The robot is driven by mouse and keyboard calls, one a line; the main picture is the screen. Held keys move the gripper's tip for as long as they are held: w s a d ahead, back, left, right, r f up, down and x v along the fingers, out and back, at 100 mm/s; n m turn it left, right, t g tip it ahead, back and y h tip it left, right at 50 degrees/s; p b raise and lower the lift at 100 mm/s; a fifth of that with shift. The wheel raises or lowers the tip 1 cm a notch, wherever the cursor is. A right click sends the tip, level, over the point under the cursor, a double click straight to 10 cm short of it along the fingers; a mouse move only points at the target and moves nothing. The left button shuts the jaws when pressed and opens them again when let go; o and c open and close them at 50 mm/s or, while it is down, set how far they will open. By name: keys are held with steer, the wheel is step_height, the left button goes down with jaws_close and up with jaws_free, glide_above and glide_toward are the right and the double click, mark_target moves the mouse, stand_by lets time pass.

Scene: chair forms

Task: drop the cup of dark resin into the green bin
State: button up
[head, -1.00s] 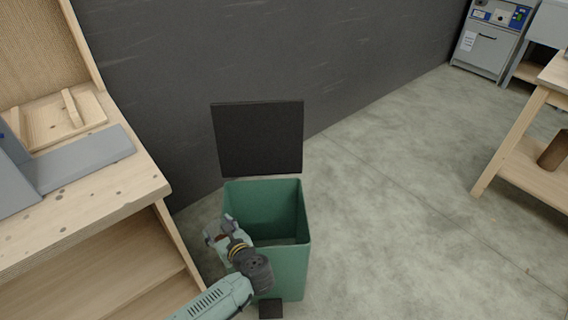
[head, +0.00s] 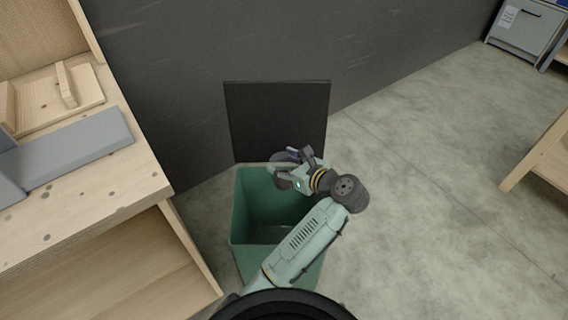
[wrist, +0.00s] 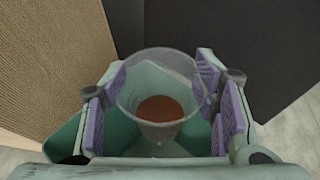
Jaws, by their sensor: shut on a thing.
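The cup of dark resin (wrist: 160,110) is a clear cup with reddish-brown resin low inside it. In the wrist view it sits between the purple-padded fingers of my gripper (wrist: 165,100), which is shut on it. In the head view my gripper (head: 287,172) is over the back part of the green bin (head: 240,215), near its rim. The cup is hard to make out in the head view. The bin's black lid (head: 277,118) stands open at its back. The bin's inside shows empty where I can see it; my arm hides its right side.
A wooden workbench (head: 85,205) with grey panels (head: 80,150) stands close to the left of the bin. A dark wall (head: 180,60) is behind. A wooden table (head: 545,160) is at the far right. The concrete floor (head: 430,200) between is clear.

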steer(key=shift+s+a+f+b, duration=0.2)
steer(key=shift+f+b, duration=0.1)
steer(key=shift+f, duration=0.1)
step_height(320, 180, down, 5)
steer(key=b, duration=0.4)
steer(key=shift+f, duration=0.2)
steer(key=o, duration=0.9)
steer(key=shift+r, duration=0.1)
steer(key=shift+o, duration=0.2)
steer(key=shift+d, duration=0.1)
steer(key=v, duration=1.2)
